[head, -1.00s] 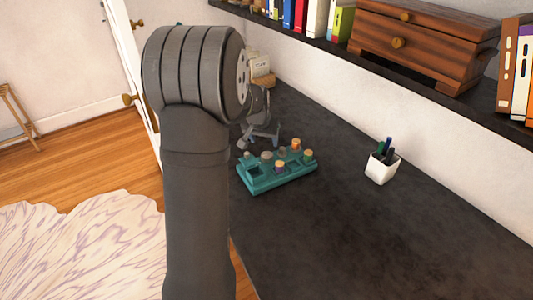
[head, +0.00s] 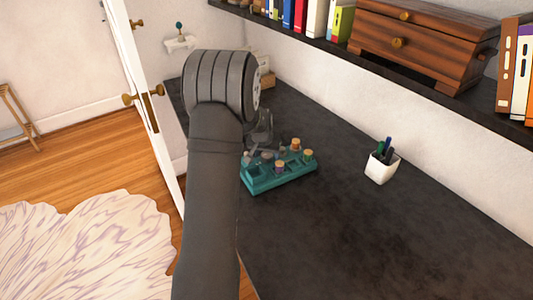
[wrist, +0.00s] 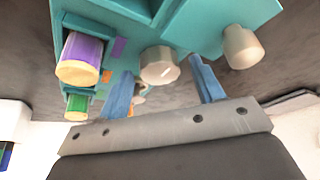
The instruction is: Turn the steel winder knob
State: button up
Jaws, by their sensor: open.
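A teal block (head: 285,182) with several knobs and wells sits on the dark desk; it fills the top of the wrist view (wrist: 205,22). In the wrist view a grey, steel-looking knob (wrist: 158,66) stands in the middle, and a second pale grey knob (wrist: 243,47) stands to its right. I cannot tell for certain which is the winder. My gripper (wrist: 162,70) is open, its two blue fingers on either side of the middle knob in the picture. Contact cannot be told. In the head view my gripper (head: 262,147) is over the block's back left, partly hiding it.
Knobs with purple (wrist: 82,52) and green (wrist: 77,104) sides and pale ends stand on the block. A white pen cup (head: 381,168) stands to its right on the desk. A shelf with books and a wooden drawer box (head: 425,42) runs above. The desk's front right is clear.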

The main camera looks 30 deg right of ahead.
jog(key=c, duration=1)
